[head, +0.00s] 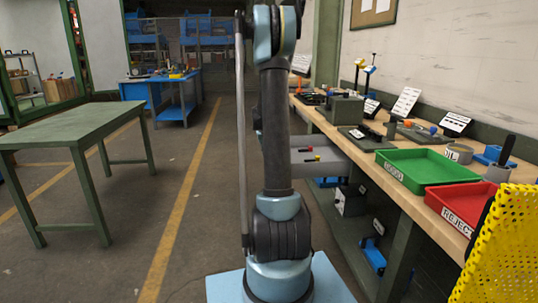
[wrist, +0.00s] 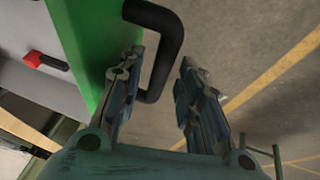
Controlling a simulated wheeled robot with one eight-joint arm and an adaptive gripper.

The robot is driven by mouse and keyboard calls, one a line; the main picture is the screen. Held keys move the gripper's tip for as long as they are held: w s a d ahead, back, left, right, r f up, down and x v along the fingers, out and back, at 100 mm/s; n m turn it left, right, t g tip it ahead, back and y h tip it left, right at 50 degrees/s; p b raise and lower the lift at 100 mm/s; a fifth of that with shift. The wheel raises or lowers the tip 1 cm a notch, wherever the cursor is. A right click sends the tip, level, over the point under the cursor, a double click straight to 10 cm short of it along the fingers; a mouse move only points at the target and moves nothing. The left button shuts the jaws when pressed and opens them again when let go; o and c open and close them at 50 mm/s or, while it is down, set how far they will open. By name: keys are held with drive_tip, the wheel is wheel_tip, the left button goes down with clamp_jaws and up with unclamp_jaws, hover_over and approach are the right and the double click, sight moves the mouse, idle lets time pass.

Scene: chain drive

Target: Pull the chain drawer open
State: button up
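The green drawer front (wrist: 88,40) fills the upper left of the wrist view, with a black bow handle (wrist: 170,50) standing out from it. My gripper (wrist: 158,68) is open. Its left finger is close to the green front and its right finger is out over the floor, with the handle's bar between them in the picture. I cannot tell whether either finger touches the bar. In the head view, my arm hides the gripper, the handle and the green front. A grey drawer-like body (head: 335,163) shows under the bench, just right of my arm.
A red-and-black item (wrist: 45,60) lies by a grey surface left of the green front. The wooden workbench (head: 362,159) on the right carries a green tray (head: 425,168) and a red tray (head: 462,204). A green table (head: 75,125) stands left, with open floor between.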

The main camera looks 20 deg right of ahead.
drive_tip(key=shift+s, duration=0.1)
drive_tip(key=v, duration=1.1)
drive_tip(key=shift+a+r, duration=0.2)
drive_tip(key=shift+r, duration=0.15)
drive_tip(key=shift+s, duration=0.1)
